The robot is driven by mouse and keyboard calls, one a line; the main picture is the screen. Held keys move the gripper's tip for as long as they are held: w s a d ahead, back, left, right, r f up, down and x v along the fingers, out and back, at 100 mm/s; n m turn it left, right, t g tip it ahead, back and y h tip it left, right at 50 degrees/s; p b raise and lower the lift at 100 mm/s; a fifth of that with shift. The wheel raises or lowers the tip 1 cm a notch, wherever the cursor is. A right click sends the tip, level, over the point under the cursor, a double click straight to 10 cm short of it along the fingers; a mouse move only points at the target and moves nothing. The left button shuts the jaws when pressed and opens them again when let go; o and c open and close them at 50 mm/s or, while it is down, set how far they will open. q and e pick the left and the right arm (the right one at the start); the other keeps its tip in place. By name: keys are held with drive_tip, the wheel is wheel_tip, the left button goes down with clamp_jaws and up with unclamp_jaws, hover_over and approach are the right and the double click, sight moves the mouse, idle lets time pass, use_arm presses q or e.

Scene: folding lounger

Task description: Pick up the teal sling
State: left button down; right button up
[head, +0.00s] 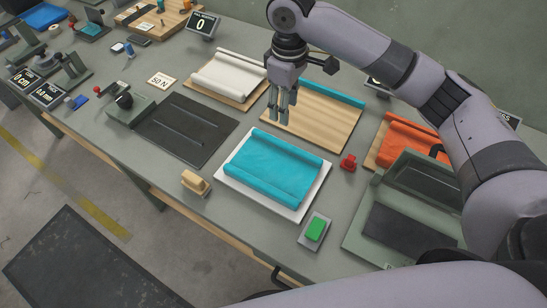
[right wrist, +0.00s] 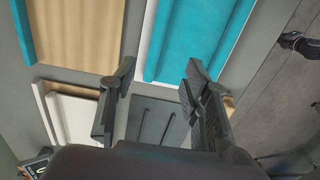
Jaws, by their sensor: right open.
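The teal sling (head: 272,166) lies folded, with raised rolled long edges, on a white board (head: 225,181) at the middle of the bench in the head view. In the right wrist view the sling (right wrist: 200,38) shows at the top, beyond the fingers. My right gripper (head: 281,118) is open and empty, above the bench behind the sling and in front of a wooden board. Its two fingers stand apart in the right wrist view (right wrist: 158,98). It appears apart from the sling. My left gripper is not in view.
A wooden board with a teal edge (head: 325,122) lies behind the sling. A cream roll (head: 228,74) and a dark plate (head: 185,128) are to the left.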

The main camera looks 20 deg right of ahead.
drive_tip(key=p, duration=0.1)
approach(286, 144)
drive_tip(key=shift+s+a+f, duration=0.1)
drive_tip(key=shift+s+a, duration=0.1)
drive_tip(key=shift+a, duration=0.05)
wheel_tip(286, 144, down, 4)
drive_tip(key=shift+w+r+p, duration=0.15)
drive_tip(key=shift+r+p, duration=0.1)
drive_tip(key=shift+p, duration=0.05)
drive_tip(key=shift+d+f, duration=0.1)
drive_tip(key=shift+f, duration=0.25)
wheel_tip(286, 144, down, 4)
drive_tip(key=shift+d+r+p, duration=0.15)
drive_tip(key=shift+r+p, duration=0.05)
drive_tip(key=shift+p, duration=0.55)
drive_tip(key=shift+f, duration=0.4)
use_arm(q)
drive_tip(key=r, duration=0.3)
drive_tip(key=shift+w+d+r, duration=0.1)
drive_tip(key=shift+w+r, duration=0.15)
use_arm(e)
drive_tip(key=shift+c, duration=0.2)
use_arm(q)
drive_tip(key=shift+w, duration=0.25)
use_arm(e)
clamp_jaws()
